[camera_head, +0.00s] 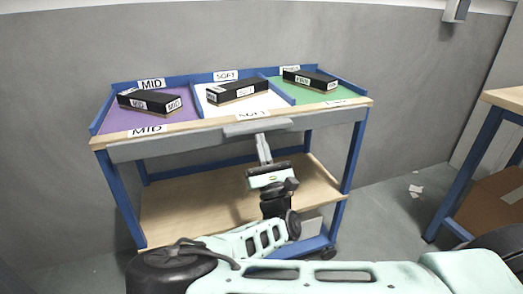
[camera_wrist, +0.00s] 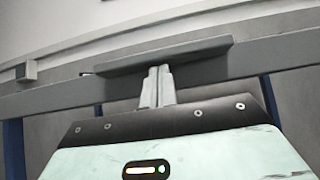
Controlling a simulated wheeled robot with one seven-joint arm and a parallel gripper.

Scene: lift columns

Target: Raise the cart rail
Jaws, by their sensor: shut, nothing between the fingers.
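The cart (camera_head: 125,202) has blue legs, a wooden lower shelf and a top with three coloured bays. Its grey rail (camera_head: 180,146) runs along the front edge under the top, with a wider grey handle plate (camera_head: 257,127) at the middle. In the wrist view the rail (camera_wrist: 55,96) crosses the picture and the handle plate (camera_wrist: 195,50) sits above the fingers. My gripper (camera_head: 263,138) is shut and empty, its fingertips pointing up just below the handle plate. It also shows in the wrist view (camera_wrist: 158,72). The tips appear to meet the plate's underside; exact contact cannot be told.
Black boxes lie in the purple (camera_head: 150,102), white (camera_head: 237,91) and green (camera_head: 310,79) bays. Grey wall is behind the cart. Floor is open between cart and table.

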